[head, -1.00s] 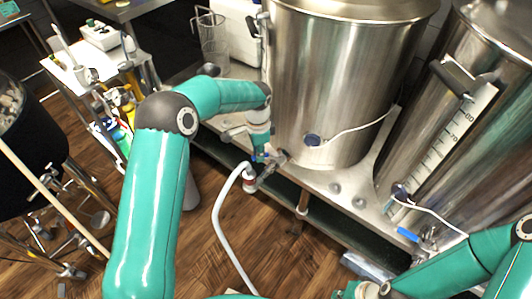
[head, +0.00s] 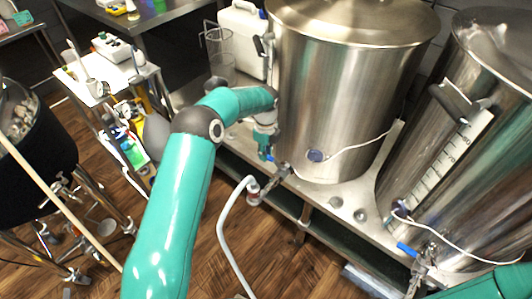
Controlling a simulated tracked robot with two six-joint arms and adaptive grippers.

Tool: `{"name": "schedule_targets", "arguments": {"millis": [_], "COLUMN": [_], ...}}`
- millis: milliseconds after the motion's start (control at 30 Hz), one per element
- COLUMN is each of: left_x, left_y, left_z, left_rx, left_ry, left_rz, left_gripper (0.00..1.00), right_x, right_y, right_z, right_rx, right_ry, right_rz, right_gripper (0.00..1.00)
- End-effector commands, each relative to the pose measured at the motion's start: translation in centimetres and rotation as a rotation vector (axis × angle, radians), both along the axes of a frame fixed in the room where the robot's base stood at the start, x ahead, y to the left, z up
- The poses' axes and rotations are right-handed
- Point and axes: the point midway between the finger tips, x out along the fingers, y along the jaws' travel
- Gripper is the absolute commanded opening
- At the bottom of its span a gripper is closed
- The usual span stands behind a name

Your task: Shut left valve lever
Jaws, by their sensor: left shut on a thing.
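My left gripper (head: 268,150) reaches down to the valve at the foot of the left steel kettle (head: 335,80). It is shut on the left valve lever, a small blue handle (head: 269,156) that mostly hides behind the fingers. The valve body (head: 276,180) is metal and has a pale hose (head: 226,216) hanging from its outlet. The exact angle of the lever is hard to tell.
A second kettle (head: 455,150) with a level scale stands at the right; its valve has a blue lever (head: 407,249). Both kettles stand on a steel bench. A white canister (head: 241,38) stands behind my left arm. A small cart (head: 100,85) holds bottles at the left.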

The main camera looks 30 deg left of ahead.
Motion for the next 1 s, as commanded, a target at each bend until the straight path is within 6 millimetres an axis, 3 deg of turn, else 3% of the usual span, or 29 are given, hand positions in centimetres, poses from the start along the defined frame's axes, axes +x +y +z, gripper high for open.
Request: {"name": "schedule_targets", "arguments": {"millis": [200,767,800,933,1000], "left_x": [0.99,1.26,1.26,1.2,1.11], "left_y": [0.15,0.1,0.1,0.09,0.08], "left_z": [0.28,0.39,0.4,0.36,0.29], "left_rx": [0.001,0.003,0.003,0.003,0.002], "left_ry": [-0.017,-0.019,-0.019,-0.017,-0.014], "left_rz": [-0.08,-0.121,-0.121,-0.12,-0.12], "left_gripper": [0.0,0.0,0.22,0.43,0.44], "right_x": [0.0,0.0,0.0,0.0,0.0], "right_y": [0.0,0.01,0.01,0.0,0.01], "right_z": [0.2,0.25,0.25,0.26,0.25], "right_rx": [0.0,0.0,0.0,0.0,0.0], "right_ry": [0.0,0.0,0.0,0.0,0.0], "right_rz": [0.0,0.0,0.0,0.0,0.0], "right_gripper": [0.0,0.0,0.0,0.0,0.0]}}
